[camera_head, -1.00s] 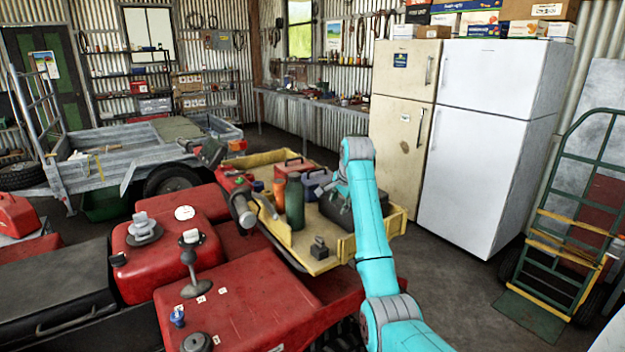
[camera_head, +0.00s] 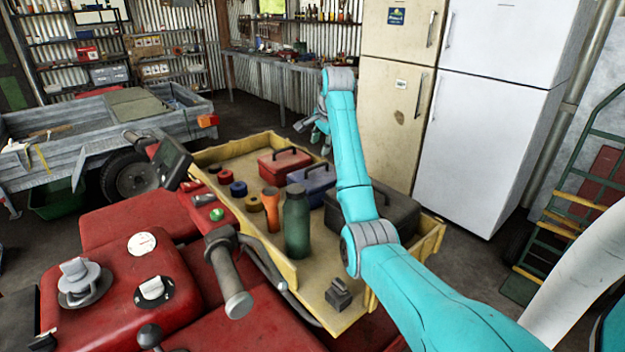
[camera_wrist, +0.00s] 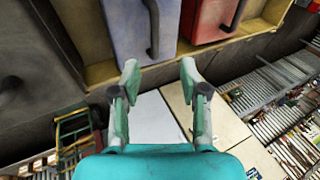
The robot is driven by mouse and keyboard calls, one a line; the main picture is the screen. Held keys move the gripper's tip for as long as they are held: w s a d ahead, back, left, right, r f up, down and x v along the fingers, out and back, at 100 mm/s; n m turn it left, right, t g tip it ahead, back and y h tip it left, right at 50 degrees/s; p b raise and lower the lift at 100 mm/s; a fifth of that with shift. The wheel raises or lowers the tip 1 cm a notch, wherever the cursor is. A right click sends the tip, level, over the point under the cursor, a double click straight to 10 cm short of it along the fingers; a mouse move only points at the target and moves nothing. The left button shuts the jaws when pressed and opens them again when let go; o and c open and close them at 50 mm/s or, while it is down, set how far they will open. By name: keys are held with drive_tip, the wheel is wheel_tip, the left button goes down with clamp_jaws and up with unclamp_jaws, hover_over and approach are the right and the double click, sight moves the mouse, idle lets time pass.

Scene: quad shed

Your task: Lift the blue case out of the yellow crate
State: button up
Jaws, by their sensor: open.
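The blue case (camera_head: 318,176) stands inside the yellow crate (camera_head: 206,157), between a red case (camera_head: 284,164) and a dark grey case (camera_head: 400,212). My arm hides part of its right side. In the wrist view the blue case (camera_wrist: 128,30), with its dark handle, is at the top, just beyond the crate's wall (camera_wrist: 160,72). My gripper (camera_head: 314,126) is above and beyond the crate's far side in the head view. In the wrist view my gripper (camera_wrist: 160,72) is open and empty, its fingertips apart below the blue case; I see no contact.
A green bottle (camera_head: 297,222), an orange torch (camera_head: 271,208) and several tape rolls share the crate. A small dark weight (camera_head: 338,295) sits at its near end. Fridges (camera_head: 490,115) stand behind to the right. A grey trailer (camera_head: 60,150) is at left.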

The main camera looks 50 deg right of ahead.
hover_over(318, 166)
drive_tip(key=s+a, duration=0.1)
wheel_tip(318, 166, down, 5)
drive_tip(key=shift+s+a+r, duration=0.1)
drive_tip(key=shift+a+r, duration=0.05)
drive_tip(key=shift+r, duration=0.05)
drive_tip(key=shift+s+x, duration=0.15)
drive_tip(key=shift+x, duration=1.15)
drive_tip(key=shift+s+x, duration=0.15)
drive_tip(key=shift+x, duration=1.2)
drive_tip(key=shift+f, duration=0.15)
drive_tip(key=shift+a, duration=0.1)
clamp_jaws()
